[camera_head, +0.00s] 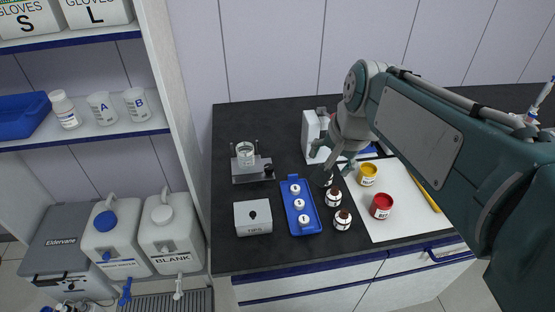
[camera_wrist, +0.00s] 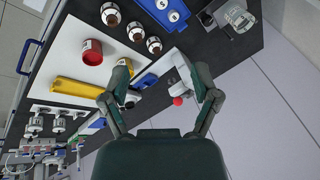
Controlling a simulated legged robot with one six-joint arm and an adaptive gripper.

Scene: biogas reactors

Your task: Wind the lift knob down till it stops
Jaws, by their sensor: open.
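A small grey lift stand (camera_head: 246,178) carries a clear glass beaker (camera_head: 245,153) with a white label, at the back left of the dark bench. A black knob (camera_head: 268,168) sticks out at the stand's right side. My gripper (camera_head: 331,158) is open and empty, above the bench well to the right of the knob. In the wrist view its two fingers (camera_wrist: 168,82) stand wide apart, not touching the knob.
A blue tray (camera_head: 290,212) holds several white-capped vials. A grey box (camera_head: 253,217) stands front left. Brown bottles (camera_head: 342,219), red (camera_head: 381,206) and yellow (camera_head: 367,174) jars stand right. A white device (camera_head: 311,131) is behind my gripper; a shelf unit (camera_head: 165,110) is left.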

